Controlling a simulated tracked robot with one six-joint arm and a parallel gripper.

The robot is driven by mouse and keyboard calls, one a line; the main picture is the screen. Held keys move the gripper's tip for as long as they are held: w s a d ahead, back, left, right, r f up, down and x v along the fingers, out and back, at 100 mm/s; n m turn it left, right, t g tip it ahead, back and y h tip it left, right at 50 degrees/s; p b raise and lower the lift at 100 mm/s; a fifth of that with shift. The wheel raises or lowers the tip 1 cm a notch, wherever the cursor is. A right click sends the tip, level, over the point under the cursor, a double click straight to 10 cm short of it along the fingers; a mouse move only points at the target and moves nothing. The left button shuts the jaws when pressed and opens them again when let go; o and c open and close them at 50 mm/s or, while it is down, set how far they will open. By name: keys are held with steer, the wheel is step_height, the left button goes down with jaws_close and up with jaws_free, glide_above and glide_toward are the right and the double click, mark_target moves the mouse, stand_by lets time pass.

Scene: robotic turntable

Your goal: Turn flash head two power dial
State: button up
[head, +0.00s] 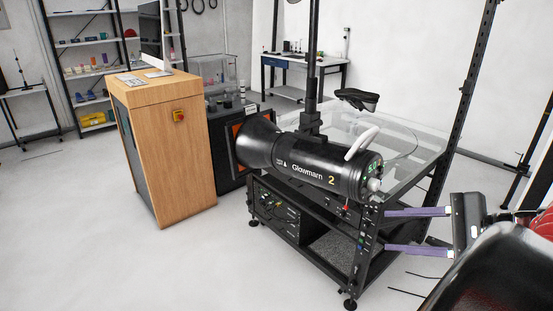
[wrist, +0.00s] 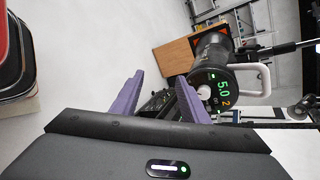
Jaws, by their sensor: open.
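Flash head two (head: 290,168) is a black cylinder marked "Glowmarn 2", lying roughly level on the black frame. Its rear end faces my gripper. A pale round power dial (head: 374,184) sticks out low on that end, below a green readout. In the wrist view the flash head (wrist: 212,55) is at upper right, with a green "5.0" and an orange "2". The dial (wrist: 204,92) shows there as a pale knob. My gripper (head: 387,231) is open and empty, its purple fingers below and right of the dial. In the wrist view the gripper (wrist: 160,76) points left of the flash head.
A white curved handle (head: 361,143) rises from the flash head. The black frame (head: 365,240) holds equipment below and a clear glass top (head: 415,150) behind. A wooden cabinet (head: 165,150) stands at left. A workbench (head: 305,65) is at the back. The front left floor is clear.

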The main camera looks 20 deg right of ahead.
mark_target(378, 187)
steer(key=s+d+r+m+t+h, duration=0.2)
steer(key=s+d+r+m+t, duration=0.1)
steer(key=d+r, duration=0.3)
steer(key=shift+d+t, duration=0.4)
steer(key=shift+d, duration=0.25)
steer(key=shift+w+f, duration=0.1)
steer(key=shift+w, duration=0.1)
steer(key=shift+x, duration=6.75)
steer(key=shift+c, duration=0.5)
jaws_close()
steer(key=shift+m, duration=0.3)
